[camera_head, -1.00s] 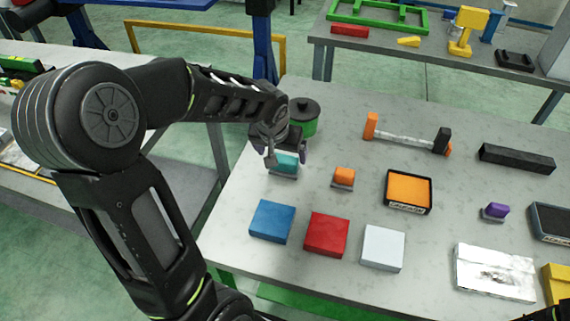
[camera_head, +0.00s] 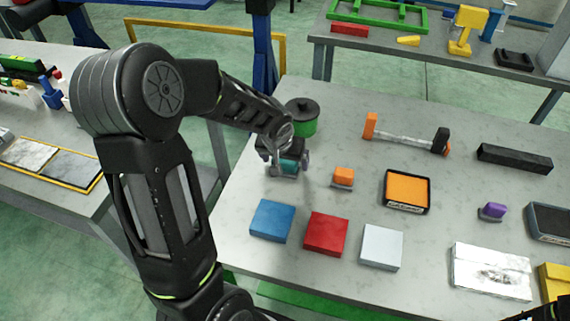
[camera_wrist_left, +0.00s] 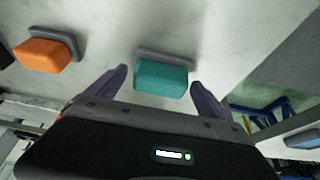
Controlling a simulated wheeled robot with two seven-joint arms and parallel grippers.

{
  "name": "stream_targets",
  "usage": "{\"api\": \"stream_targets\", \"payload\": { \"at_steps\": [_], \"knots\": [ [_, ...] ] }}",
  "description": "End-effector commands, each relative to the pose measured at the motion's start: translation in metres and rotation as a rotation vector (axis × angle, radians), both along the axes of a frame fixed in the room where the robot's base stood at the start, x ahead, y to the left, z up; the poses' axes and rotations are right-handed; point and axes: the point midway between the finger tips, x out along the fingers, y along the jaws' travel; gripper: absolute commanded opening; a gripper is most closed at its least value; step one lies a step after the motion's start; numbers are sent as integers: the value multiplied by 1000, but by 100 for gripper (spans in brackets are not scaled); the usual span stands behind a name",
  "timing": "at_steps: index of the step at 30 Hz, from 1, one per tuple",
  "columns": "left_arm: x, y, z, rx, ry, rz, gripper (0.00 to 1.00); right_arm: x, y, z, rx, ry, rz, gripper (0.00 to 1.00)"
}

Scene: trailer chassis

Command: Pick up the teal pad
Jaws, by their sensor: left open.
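The teal pad (camera_head: 290,166) sits on a grey base at the left part of the grey table, partly hidden by my left gripper in the head view. In the left wrist view the teal pad (camera_wrist_left: 162,79) shows ahead of and between the two fingers, with its grey base (camera_wrist_left: 165,56) behind it. My left gripper (camera_head: 288,170) is over the pad; in the left wrist view the gripper (camera_wrist_left: 160,85) is open, with a finger on each side and clear space beside the pad. I cannot tell its exact height above the table. My right gripper is not clearly visible.
Blue (camera_head: 271,221), red (camera_head: 326,234) and white (camera_head: 381,247) blocks lie in front. An orange-topped tray (camera_head: 407,189) is farther right.

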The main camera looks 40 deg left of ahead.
Motion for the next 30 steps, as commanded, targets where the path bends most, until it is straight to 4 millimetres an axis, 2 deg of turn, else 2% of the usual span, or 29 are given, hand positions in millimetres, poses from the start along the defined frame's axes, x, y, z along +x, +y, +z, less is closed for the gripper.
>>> {"api": "stream_targets", "payload": {
  "at_steps": [3, 27, 30],
  "knots": [
    [0, 0, 0, 0, 0, 0, 89, 0, 0, 0, 0, 0, 0, 54],
    [0, 0, 1, 0, -1, 0, 24, 0, 0, 0, 0, 0, 0, 54],
    [0, 0, 1, 0, -1, 0, 18, 0, 0, 0, 0, 0, 0, 54]
  ]
}}
